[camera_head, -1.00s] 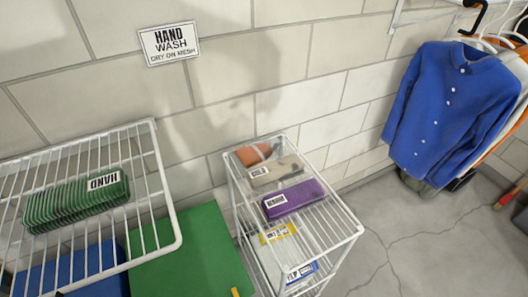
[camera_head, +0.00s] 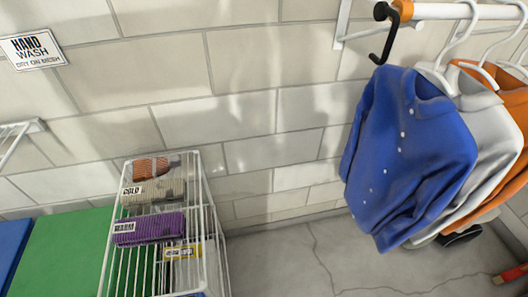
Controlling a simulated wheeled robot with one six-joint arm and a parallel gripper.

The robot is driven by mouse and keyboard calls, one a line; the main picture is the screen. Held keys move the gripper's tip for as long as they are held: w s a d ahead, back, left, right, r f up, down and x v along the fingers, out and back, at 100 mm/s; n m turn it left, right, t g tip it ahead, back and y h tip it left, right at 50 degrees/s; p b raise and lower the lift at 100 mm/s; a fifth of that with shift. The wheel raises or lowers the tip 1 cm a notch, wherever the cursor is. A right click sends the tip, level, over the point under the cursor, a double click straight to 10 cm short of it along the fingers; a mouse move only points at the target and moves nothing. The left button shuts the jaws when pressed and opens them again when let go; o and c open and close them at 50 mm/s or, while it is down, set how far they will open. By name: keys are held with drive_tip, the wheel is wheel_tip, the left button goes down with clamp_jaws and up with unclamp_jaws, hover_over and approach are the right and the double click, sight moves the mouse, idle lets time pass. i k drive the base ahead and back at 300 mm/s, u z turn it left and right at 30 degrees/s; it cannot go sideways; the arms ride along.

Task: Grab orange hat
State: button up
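No orange hat can be made out for certain. A small orange-brown item (camera_head: 150,168) lies at the back of the white wire rack's top shelf, partly hidden behind a grey bundle; I cannot tell what it is. My gripper is not in view.
The white wire rack (camera_head: 213,218) holds a grey bundle (camera_head: 155,192) labelled COLD and a purple bundle (camera_head: 150,228) labelled WARM. Blue (camera_head: 412,150), white (camera_head: 487,135) and orange (camera_head: 517,110) shirts hang from a rail (camera_head: 440,11) with a black hook (camera_head: 384,40). Grey floor (camera_head: 320,255) is clear between.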

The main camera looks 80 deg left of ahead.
sight(144, 169)
drive_tip(key=i, duration=1.1)
drive_tip(key=u, duration=4.25)
drive_tip(key=i, duration=0.5)
drive_tip(key=z, duration=0.05)
